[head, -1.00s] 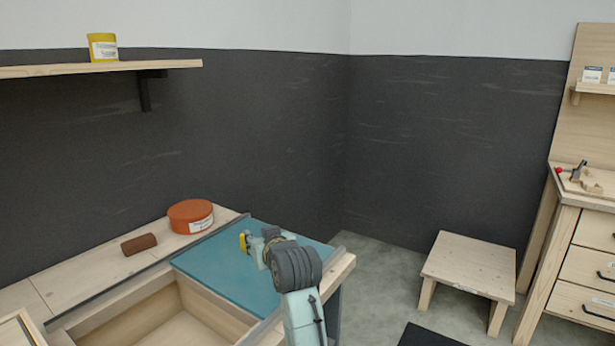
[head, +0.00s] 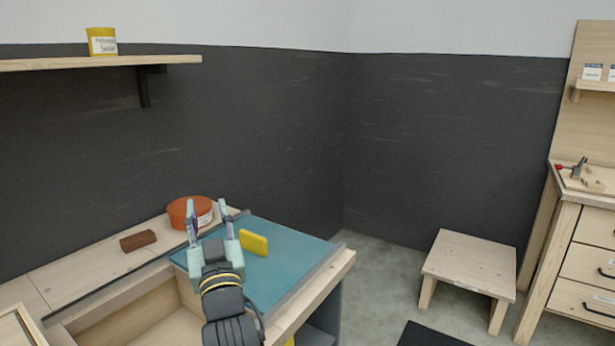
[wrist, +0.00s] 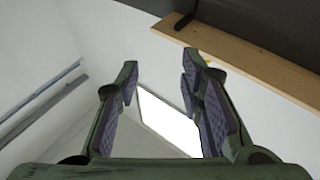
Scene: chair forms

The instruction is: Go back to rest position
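My gripper (head: 209,225) is raised over the workbench in the head view, fingers pointing up, open and empty. In the wrist view its two fingers (wrist: 160,90) stand well apart with nothing between them. A yellow block (head: 254,243) stands on the teal mat (head: 290,258), to the right of my gripper and apart from it. My arm covers part of the mat and of the bench's front.
An orange-red round tin (head: 185,212) and a brown cylinder (head: 138,241) sit at the back of the bench. A wall shelf (head: 90,62) holds a yellow tin (head: 102,41). A wooden stool (head: 468,262) and a drawer bench (head: 580,240) stand right.

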